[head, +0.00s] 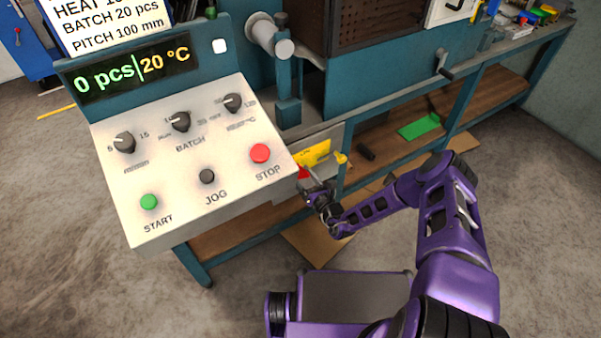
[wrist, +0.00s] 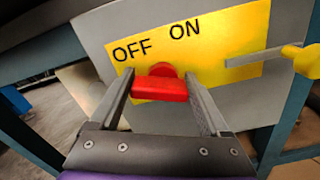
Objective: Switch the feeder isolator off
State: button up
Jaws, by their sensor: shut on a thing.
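The feeder isolator has a red handle (wrist: 162,86) on a yellow plate (wrist: 225,42) marked OFF and ON. In the wrist view the handle lies below the two words, and I cannot tell for certain which one it points to. My gripper (wrist: 161,76) is shut on the red handle, with one finger at each side. In the head view the red handle (head: 303,173) shows beside the yellow plate (head: 316,152), below the control panel's right edge. My gripper (head: 312,186) reaches it from the lower right and partly hides it.
A grey rod with a yellow knob (wrist: 304,60) sticks out right of the plate. The control panel (head: 195,165) with START, JOG and STOP buttons overhangs at upper left. A teal bench leg (head: 346,160) stands just right.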

jog(key=shift+s+a+f+n+p, duration=0.1)
jog(key=shift+n+p, duration=0.55)
jog(key=shift+n, duration=1.45)
jog(key=o, duration=1.2)
